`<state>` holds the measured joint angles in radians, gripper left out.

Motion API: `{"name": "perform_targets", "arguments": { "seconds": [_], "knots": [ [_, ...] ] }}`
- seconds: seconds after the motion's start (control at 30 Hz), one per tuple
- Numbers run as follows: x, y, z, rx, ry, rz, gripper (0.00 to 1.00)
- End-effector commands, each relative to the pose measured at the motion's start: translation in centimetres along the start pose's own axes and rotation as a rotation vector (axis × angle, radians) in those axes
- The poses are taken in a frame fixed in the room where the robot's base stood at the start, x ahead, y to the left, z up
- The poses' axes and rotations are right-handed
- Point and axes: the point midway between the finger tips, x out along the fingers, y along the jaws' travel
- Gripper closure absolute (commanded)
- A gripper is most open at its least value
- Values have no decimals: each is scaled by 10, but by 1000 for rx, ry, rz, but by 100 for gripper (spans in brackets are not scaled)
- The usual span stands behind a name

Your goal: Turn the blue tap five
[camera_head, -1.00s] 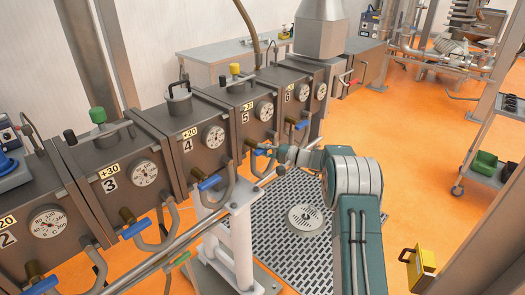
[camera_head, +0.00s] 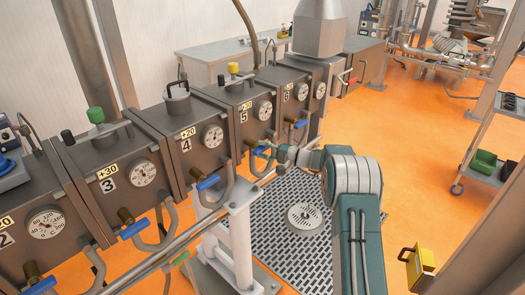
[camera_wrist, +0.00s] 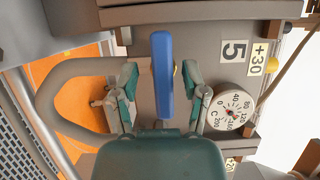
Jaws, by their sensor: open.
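The blue tap five (camera_head: 261,149) sits on the pipe below the box marked 5, seen small and partly covered in the head view. In the wrist view its long blue handle (camera_wrist: 162,80) points along the view, near the "5" label. My gripper (camera_wrist: 160,76) is open, with one finger on each side of the handle and a visible gap on both sides. In the head view my gripper (camera_head: 275,153) is at the tap, at the end of my green-grey arm. The near end of the handle is close to my palm; contact there cannot be told.
A curved grey pipe (camera_wrist: 65,75) loops beside the left finger, and a dial (camera_wrist: 228,112) is right of the right finger. Other blue taps (camera_head: 208,182) line the row of boxes. A horizontal rail (camera_head: 150,262) runs in front.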

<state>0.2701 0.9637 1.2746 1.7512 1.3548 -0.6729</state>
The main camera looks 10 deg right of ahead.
Motion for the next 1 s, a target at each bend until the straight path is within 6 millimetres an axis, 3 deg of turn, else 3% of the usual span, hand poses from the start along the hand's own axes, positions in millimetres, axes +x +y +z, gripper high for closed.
{"name": "perform_targets", "arguments": {
  "seconds": [0.17, 0.6, 0.77, 1.0],
  "knots": [
    [-22, 0, -1, 0, 4, 0, 43],
    [-106, 2, -2, 2, 4, 0, 43],
    [-118, 2, -2, 2, 2, 2, 43],
    [-120, 2, -2, 2, 1, 2, 43]
  ]
}}
